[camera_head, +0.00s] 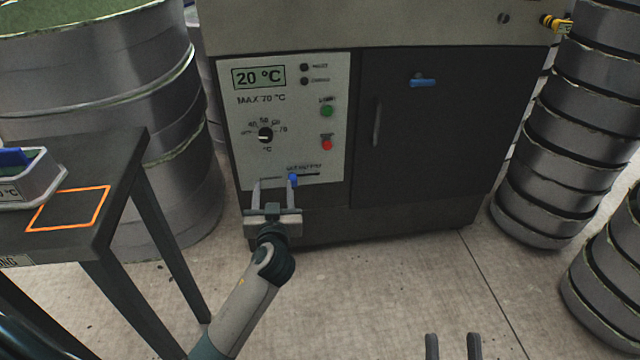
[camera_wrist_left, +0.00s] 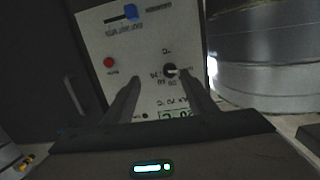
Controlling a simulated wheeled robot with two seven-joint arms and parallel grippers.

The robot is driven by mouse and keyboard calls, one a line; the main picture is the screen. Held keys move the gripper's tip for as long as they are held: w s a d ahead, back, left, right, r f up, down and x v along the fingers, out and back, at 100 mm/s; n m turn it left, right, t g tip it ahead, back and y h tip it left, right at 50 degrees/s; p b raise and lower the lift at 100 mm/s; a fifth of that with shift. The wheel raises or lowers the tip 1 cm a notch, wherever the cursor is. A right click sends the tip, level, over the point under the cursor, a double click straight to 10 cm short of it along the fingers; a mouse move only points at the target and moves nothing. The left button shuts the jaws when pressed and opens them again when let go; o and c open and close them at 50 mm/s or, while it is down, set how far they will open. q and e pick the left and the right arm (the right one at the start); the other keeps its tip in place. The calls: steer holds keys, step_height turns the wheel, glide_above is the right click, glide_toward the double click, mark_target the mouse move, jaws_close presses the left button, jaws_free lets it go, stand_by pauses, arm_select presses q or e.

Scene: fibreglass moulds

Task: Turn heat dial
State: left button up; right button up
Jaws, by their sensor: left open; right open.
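The heat dial (camera_head: 265,135) is a small black knob with a white mark on the white control panel (camera_head: 308,96), ringed by temperature numbers. A display (camera_head: 259,77) above it reads 20 °C. My left gripper (camera_head: 273,184) is open and empty in front of the panel, below the dial in the head view. In the left wrist view the panel appears upside down, and the dial (camera_wrist_left: 170,70) lies between and beyond the fingers (camera_wrist_left: 157,82), apart from them. My right gripper (camera_head: 453,340) shows only its two fingertips at the bottom edge, open and empty.
The panel also has a green button (camera_head: 327,111), a red button (camera_head: 327,145) and a blue slider (camera_head: 293,179) near my left fingers. A dark table (camera_head: 88,221) stands left. Metal drums (camera_head: 150,110) and stacked round moulds (camera_head: 560,130) flank the cabinet (camera_head: 430,130).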

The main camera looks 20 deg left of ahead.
arm_select(q)
steer(key=r, duration=0.1)
steer(key=a+r+n+y, duration=0.1)
steer(key=r, duration=0.1)
steer(key=shift+s+a+r+b, duration=0.1)
steer(key=shift+b, duration=0.2)
arm_select(e)
steer(key=r, duration=0.1)
steer(key=s+r+t, duration=0.1)
steer(key=s+r, duration=0.1)
steer(key=shift+d+r, duration=0.1)
steer(key=shift+d, duration=0.25)
